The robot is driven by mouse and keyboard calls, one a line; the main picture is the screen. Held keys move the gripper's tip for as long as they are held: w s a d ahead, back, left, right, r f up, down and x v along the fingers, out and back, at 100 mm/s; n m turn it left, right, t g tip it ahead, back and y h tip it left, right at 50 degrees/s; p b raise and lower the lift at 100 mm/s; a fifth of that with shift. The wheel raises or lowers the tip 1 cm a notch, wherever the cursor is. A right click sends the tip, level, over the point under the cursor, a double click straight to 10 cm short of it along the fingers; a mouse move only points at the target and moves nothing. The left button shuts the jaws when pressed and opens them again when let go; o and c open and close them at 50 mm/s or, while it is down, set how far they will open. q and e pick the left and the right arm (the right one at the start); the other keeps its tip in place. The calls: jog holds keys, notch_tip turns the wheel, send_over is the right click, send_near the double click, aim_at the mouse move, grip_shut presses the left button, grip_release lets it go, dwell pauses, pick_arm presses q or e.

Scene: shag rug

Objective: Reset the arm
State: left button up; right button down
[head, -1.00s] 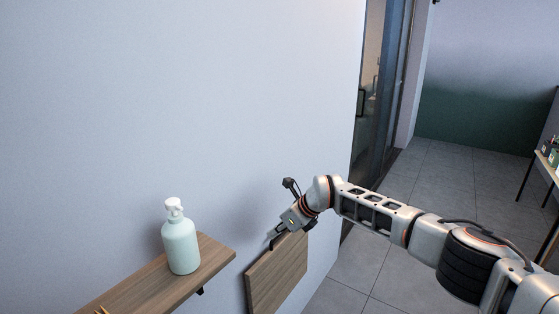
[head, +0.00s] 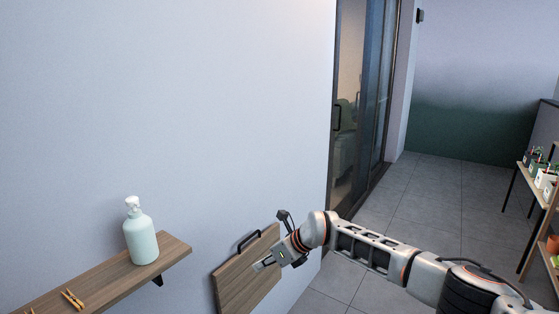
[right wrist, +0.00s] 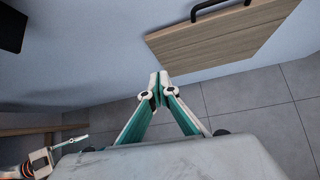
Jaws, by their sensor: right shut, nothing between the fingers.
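My right gripper (head: 266,264) is at the lower middle of the head view, in front of a wooden panel with a black handle. In the right wrist view its two fingers (right wrist: 158,82) meet at the tips, with nothing between them. The wooden panel (head: 235,290) is on the wall; in the right wrist view the panel (right wrist: 220,38) lies beyond the fingertips, apart from them. Its handle (head: 249,240) is free in the head view. My left gripper is not in the head view; a gripper-like part at the lower left of the right wrist view is unclear.
A glass sliding door (head: 352,110) stands behind my right arm. A rack with small plants (head: 543,185) is at the right. The tiled floor between is clear.

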jog(key=s+a+f+m+t+y, duration=0.1)
jog(key=s+a+m+t+y, duration=0.1)
jog(key=s+a+m+y, duration=0.4)
jog(key=s+a+f+m+t+y, duration=0.1)
jog(key=s+a+f+m+y, duration=0.1)
jog(key=s+a+m, duration=0.65)
jog(key=s+d+f+m+t+h, duration=0.2)
jog(key=s+d+f+m+h, duration=0.15)
jog(key=d+m, duration=0.4)
jog(key=s+d+f+m+t+h+p, duration=0.1)
jog(key=s+d+f+m+t+h, duration=0.2)
jog(key=d+m, duration=0.45)
jog(key=s+d+f+m+t+h, duration=0.2)
jog(key=s+d+f+m, duration=0.25)
jog(key=d, duration=0.45)
jog(key=s+d+f+m+g+h, duration=0.1)
jog(key=s+d+f+m+h, duration=0.1)
jog(key=s+d+f+m, duration=0.2)
jog(key=s+d+f+m+g+h, duration=0.2)
jog(key=s+d+f+m+h, duration=0.1)
jog(key=s+d, duration=0.7)
jog(key=shift+s+d+f+m, duration=0.4)
jog(key=shift+d+m, duration=0.2)
jog(key=shift+d, duration=0.3)
jog(key=shift+d, duration=0.15)
